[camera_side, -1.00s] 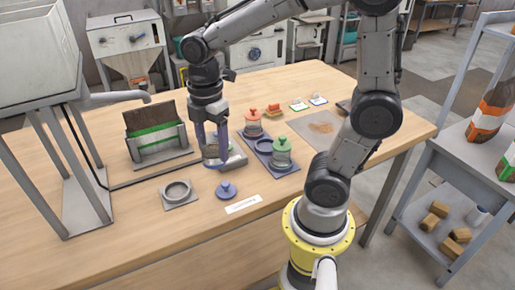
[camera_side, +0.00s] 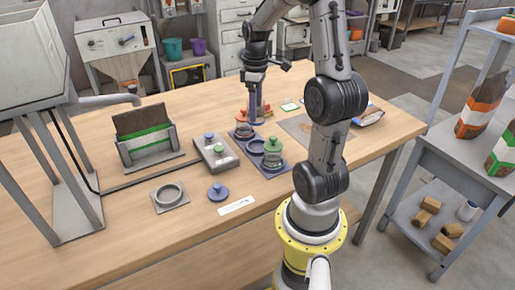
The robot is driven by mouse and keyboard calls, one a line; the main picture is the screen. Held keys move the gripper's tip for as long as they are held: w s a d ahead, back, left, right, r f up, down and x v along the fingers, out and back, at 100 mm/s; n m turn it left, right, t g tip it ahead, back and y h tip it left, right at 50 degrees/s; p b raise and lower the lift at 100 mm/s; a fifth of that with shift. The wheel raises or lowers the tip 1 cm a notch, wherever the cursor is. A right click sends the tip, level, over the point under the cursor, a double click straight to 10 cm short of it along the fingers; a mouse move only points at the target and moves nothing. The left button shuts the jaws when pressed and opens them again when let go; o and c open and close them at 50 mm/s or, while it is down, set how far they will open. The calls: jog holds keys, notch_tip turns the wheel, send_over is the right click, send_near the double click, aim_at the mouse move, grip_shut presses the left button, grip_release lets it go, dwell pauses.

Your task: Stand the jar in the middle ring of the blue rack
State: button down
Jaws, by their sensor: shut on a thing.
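The blue rack (camera_side: 277,172) stands near the middle of the table. Its middle ring (camera_side: 255,147) looks empty. A clear jar with a green lid (camera_side: 273,152) stands upright at the front end. Another jar (camera_side: 243,131) stands at the far end, red at its top. A loose blue knobbed lid (camera_side: 218,192) lies on the table.
A grey box with blue and green knobs (camera_side: 226,163) stands left of the rack. A grey square base with a ring (camera_side: 170,196) and a white label (camera_side: 237,206) lie in front. A bag holder (camera_side: 150,146) is at left. The right front of the table is clear.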

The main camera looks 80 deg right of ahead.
jog(key=shift+s+d+f, duration=0.15)
jog(key=shift+s+f, duration=0.05)
jog(key=shift+f, duration=0.2)
notch_tip(320, 180, down, 9)
jog(key=shift+f, duration=0.1)
jog(key=shift+f, duration=0.1)
jog(key=shift+c, duration=0.2)
grip_release()
